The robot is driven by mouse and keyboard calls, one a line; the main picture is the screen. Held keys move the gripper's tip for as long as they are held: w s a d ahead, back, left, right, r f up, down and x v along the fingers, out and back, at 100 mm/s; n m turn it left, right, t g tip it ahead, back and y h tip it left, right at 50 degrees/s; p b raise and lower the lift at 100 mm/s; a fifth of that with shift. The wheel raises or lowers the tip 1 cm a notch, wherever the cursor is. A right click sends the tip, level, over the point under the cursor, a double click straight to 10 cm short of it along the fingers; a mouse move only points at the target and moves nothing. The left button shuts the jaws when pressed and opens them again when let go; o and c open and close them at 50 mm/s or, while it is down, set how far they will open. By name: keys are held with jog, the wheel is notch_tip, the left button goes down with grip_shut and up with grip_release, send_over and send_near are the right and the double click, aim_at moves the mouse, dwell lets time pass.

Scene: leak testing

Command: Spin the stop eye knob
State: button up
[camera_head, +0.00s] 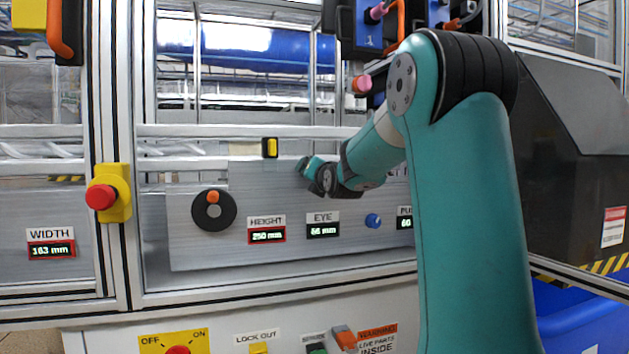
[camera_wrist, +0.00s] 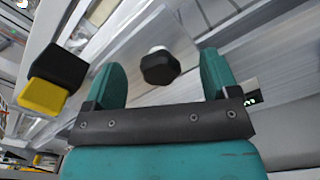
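A black faceted knob (camera_wrist: 160,67) on a pale base shows in the wrist view, on the grey metal panel. It lies between and ahead of the two teal fingers of my gripper (camera_wrist: 163,76). The fingers are open, with a gap on both sides of the knob and no visible contact. In the head view my gripper (camera_head: 308,168) is at the panel, above the EYE label (camera_head: 322,217) and its display (camera_head: 322,230), which reads about 66 mm. The knob cannot be made out there; my gripper and wrist cover that spot.
A black-and-yellow block (camera_wrist: 52,78) sits left of my gripper, also in the head view (camera_head: 270,147). A black handwheel (camera_head: 213,211) with an orange grip and a blue knob (camera_head: 373,220) are on the panel. A red emergency button (camera_head: 101,196) is on the left post.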

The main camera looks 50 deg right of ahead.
jog(key=shift+s, duration=0.1)
jog(key=shift+b+v, duration=1.4)
jog(key=shift+v, duration=1.55)
